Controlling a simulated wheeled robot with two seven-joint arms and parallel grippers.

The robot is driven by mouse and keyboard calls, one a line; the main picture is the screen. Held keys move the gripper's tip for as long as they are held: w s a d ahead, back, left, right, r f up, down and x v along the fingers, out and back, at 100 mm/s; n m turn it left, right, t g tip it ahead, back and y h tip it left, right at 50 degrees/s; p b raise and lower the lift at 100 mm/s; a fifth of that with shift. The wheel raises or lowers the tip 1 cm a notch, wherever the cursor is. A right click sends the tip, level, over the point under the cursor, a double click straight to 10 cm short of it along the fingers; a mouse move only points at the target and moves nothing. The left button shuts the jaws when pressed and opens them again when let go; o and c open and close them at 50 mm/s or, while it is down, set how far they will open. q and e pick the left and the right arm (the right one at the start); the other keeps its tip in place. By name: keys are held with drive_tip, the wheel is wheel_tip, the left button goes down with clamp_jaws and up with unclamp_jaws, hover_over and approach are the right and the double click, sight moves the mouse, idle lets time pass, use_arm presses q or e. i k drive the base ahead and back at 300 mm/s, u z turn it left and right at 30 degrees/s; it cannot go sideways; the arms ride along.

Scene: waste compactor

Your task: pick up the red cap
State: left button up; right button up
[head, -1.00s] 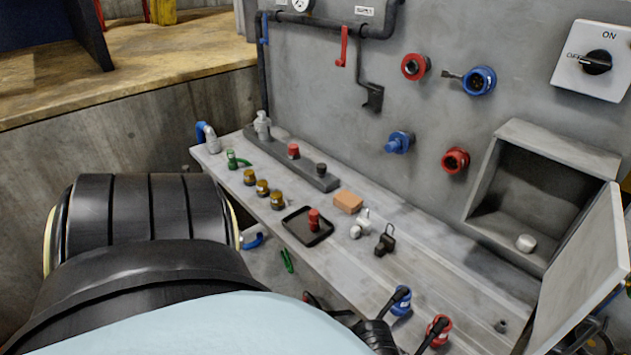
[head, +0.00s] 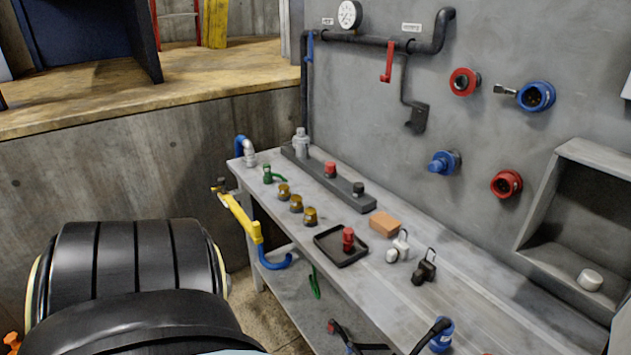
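Two small red pieces could be the red cap, and I cannot tell which is meant. One red piece (head: 330,170) sits on the dark grey bar (head: 308,168) at the back of the bench. Another red piece (head: 348,238) stands upright in the black tray (head: 322,243) near the front edge. Neither is touched by anything of mine. A large black part of my own body fills the lower left. Neither gripper shows in the head view.
The grey bench (head: 450,285) also holds brass pieces (head: 297,204), an orange block (head: 385,223) and a black padlock (head: 425,268). A yellow bar (head: 240,218) is at its left end. Red and blue couplings are on the wall behind.

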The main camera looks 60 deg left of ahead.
sight(348, 233)
drive_tip(key=u, duration=0.3)
drive_tip(key=k, duration=0.15)
drive_tip(key=u, duration=1.45)
drive_tip(key=i, duration=0.5)
drive_tip(key=z, duration=0.1)
